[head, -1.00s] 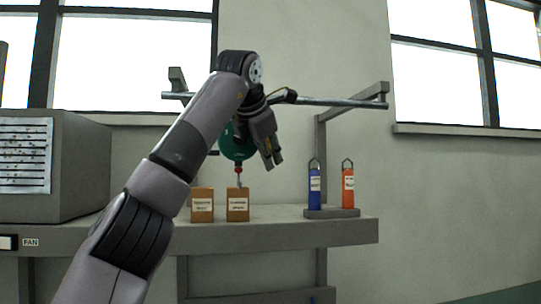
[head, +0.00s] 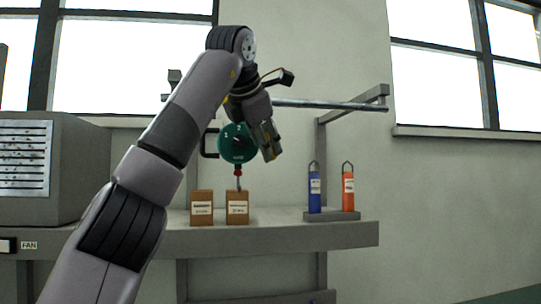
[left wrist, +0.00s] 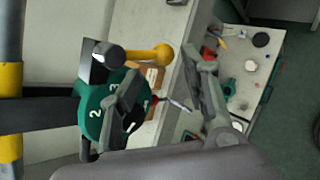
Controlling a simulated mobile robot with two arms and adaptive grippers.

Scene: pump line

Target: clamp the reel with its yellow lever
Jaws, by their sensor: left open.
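The green reel (head: 236,143) hangs below the rail in the head view, its numbered face towards me and a dark handle on its left. A hook hangs from it over the right brown box. In the left wrist view the reel (left wrist: 95,113) shows partly behind one finger. Its yellow lever (left wrist: 138,55) ends in a round knob and points right, beyond the fingertips. My left gripper (head: 270,154) is open and empty, just right of the reel. Its fingers also show in the left wrist view (left wrist: 167,78). Contact with the reel cannot be told. My right gripper is out of view.
The metal rail (head: 330,104) runs above the shelf (head: 290,233) on brackets. Two brown boxes (head: 202,208) stand below the reel. A blue bottle-like item (head: 314,190) and an orange one (head: 348,190) stand to the right. A grey fan unit (head: 90,165) is at left.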

